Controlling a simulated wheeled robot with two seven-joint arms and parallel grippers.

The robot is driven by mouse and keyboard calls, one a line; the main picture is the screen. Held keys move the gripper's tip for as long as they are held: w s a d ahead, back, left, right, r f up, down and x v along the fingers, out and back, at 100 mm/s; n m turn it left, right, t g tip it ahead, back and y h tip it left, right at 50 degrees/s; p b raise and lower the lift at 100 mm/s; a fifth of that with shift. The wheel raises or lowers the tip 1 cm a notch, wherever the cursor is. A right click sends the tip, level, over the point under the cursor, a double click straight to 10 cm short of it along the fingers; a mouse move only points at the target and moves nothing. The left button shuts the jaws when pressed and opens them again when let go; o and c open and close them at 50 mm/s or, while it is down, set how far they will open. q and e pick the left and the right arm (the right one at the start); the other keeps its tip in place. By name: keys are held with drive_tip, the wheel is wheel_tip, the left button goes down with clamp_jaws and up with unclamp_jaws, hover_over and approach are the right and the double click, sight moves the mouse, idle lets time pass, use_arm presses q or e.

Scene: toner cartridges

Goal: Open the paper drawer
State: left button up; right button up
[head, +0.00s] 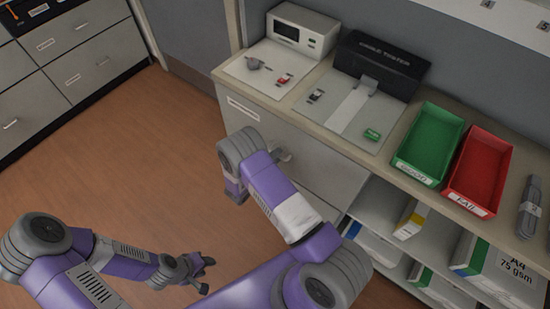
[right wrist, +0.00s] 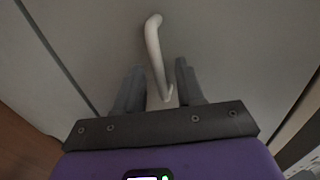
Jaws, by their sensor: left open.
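The grey drawer front (head: 300,150) is in the cabinet under the counter, below a small label strip that I cannot read. It looks closed. Its pale bar handle (right wrist: 154,45) runs between the two fingers of my right gripper (right wrist: 160,85) in the right wrist view. The fingers stand apart on both sides of the handle, with a narrow gap visible. In the head view my right arm hides most of this gripper and part of the drawer front. My left gripper (head: 206,274) is open and empty over the floor at the lower left.
On the counter stand a white device (head: 301,30), a black cable tester (head: 380,62), a green bin (head: 430,143) and a red bin (head: 480,172). Open shelves with paper packs (head: 500,270) lie at right. Other drawers (head: 75,70) stand at upper left. The wooden floor (head: 130,150) is clear.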

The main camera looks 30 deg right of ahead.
drive_tip(key=shift+d, duration=0.1)
clamp_jaws()
idle(0.5)
